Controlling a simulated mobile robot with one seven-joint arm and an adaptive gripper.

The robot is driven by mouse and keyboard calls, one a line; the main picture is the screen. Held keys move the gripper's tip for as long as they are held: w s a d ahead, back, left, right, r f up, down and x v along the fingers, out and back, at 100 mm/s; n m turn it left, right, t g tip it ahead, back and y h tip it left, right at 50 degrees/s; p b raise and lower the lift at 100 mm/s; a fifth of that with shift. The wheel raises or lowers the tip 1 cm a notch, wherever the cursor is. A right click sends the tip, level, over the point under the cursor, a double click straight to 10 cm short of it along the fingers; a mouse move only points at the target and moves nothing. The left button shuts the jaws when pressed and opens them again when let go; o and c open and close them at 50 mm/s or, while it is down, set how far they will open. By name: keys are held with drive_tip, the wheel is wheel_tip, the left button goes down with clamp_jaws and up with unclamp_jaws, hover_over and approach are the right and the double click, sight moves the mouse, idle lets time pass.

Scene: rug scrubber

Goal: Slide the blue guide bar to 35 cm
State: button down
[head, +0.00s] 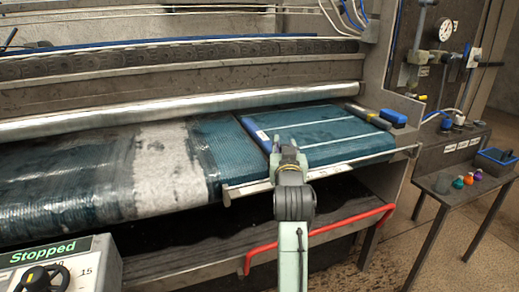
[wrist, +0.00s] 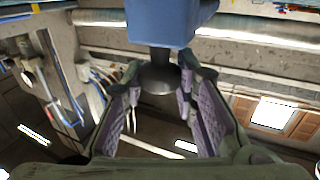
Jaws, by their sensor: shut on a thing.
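The blue guide bar (head: 262,136) lies across the teal bed, with its blue edge showing just left of my gripper (head: 289,158). My gripper hides the bar's near end. In the wrist view a blue block (wrist: 160,24), seemingly the bar's end, fills the top middle, with a dark round knob (wrist: 157,78) under it. My gripper (wrist: 160,82) has its purple-padded fingers on either side of the knob and is shut on it. A pale scale strip (head: 352,162) runs along the bed's front edge; its numbers are too small to read.
A wet teal rug (head: 60,182) with a pale patch lies left of the bar. A red rail (head: 330,228) runs below the front edge. A blue brush (head: 393,117) sits at the bed's right. A control panel (head: 50,262) reads "Stopped". A side table (head: 462,183) holds small bottles.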

drive_tip(key=w+d, duration=0.1)
drive_tip(key=d, duration=0.2)
drive_tip(key=w+d, duration=0.1)
drive_tip(key=d, duration=0.2)
drive_tip(key=w+d, duration=0.1)
drive_tip(key=d, duration=0.2)
drive_tip(key=shift+d, duration=0.2)
drive_tip(key=c, duration=1.3)
unclamp_jaws()
drive_tip(key=s, duration=0.8)
drive_tip(key=s+a, duration=0.1)
drive_tip(key=s, duration=0.3)
